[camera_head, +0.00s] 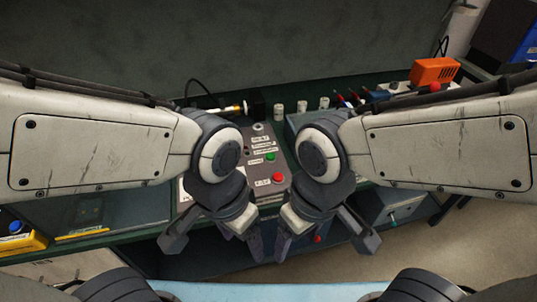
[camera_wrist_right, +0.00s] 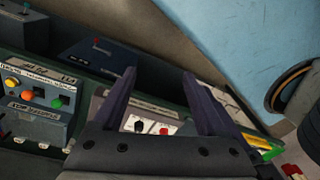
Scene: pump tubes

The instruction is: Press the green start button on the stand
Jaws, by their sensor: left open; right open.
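A grey control box (camera_head: 290,192) with several labels stands at the middle of the bench in the head view. On its top face are a green button (camera_head: 271,157) and, nearer to me, a red button (camera_head: 278,178). My left gripper (camera_head: 214,243) is open and empty, in front and to the left of the box. My right gripper (camera_head: 325,243) is open and empty, in front and to the right. Both are apart from the green button. In the right wrist view, the right gripper's fingers (camera_wrist_right: 165,102) are spread with nothing held between them.
A panel with a red button (camera_wrist_right: 163,130) shows beyond the right fingers. Left of them is a box with orange (camera_wrist_right: 38,93) and green (camera_wrist_right: 57,102) buttons. An orange tool (camera_head: 435,71) lies at the back right; small white cylinders (camera_head: 302,106) stand behind the control box.

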